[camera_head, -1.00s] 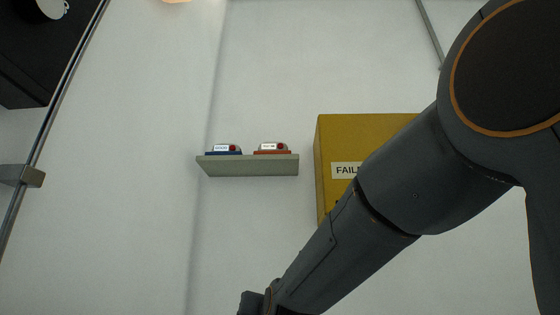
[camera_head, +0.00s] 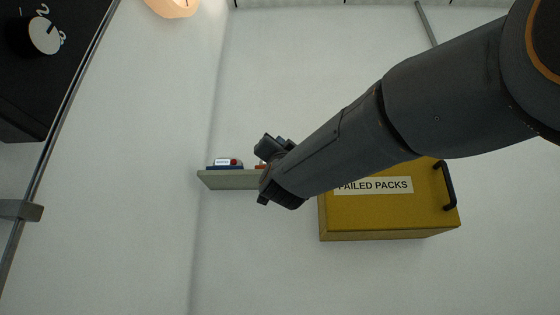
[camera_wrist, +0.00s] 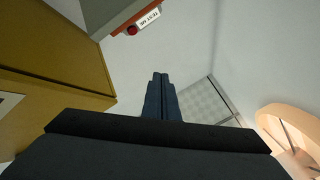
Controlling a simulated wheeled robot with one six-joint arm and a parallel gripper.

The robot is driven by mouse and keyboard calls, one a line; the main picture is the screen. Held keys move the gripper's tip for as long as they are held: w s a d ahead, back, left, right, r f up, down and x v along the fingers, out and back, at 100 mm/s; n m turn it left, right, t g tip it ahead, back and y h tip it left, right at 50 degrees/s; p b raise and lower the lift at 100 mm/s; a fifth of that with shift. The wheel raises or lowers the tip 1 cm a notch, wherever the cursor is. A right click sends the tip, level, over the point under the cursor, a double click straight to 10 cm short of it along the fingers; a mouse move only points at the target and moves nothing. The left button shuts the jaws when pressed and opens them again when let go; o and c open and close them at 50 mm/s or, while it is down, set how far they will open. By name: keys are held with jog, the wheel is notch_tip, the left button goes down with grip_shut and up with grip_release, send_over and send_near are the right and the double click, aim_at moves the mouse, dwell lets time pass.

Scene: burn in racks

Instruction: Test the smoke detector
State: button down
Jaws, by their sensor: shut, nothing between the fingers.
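On a small grey shelf (camera_head: 228,180) in the head view sits a small pale device on a blue base (camera_head: 224,164) with a white label and a red dot. Beside it is a second device on an orange-red base, mostly hidden behind my gripper (camera_head: 264,150). In the wrist view this orange device (camera_wrist: 130,29) shows at the top edge, with a red button and a white label. My gripper (camera_wrist: 160,76) is shut and empty, its fingers together and apart from the orange device. I cannot tell for sure which thing is the smoke detector.
A yellow box (camera_head: 390,212) labelled FAILED PACKS, with a black handle, is right of the shelf, close to my arm. A glowing round fixture (camera_head: 172,7) is at the top. A black unit with a dial (camera_head: 45,36) and a metal rail are at left.

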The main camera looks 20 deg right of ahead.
dwell(0.3)
jog(key=w+d+p, duration=0.2)
jog(key=w, duration=0.6)
jog(key=shift+w+d, duration=0.25)
jog(key=shift+d, duration=0.1)
jog(key=shift+w, duration=0.1)
dwell(1.9)
jog(key=shift+w+d, duration=0.15)
jog(key=shift+w, duration=0.1)
jog(key=shift+w+d+b, duration=0.15)
jog(key=shift+w+b, duration=0.3)
jog(key=shift+w, duration=0.05)
dwell(0.9)
jog(key=shift+s, duration=0.15)
dwell(0.4)
jog(key=shift+s+a+b, duration=0.3)
jog(key=shift+s+b, duration=0.45)
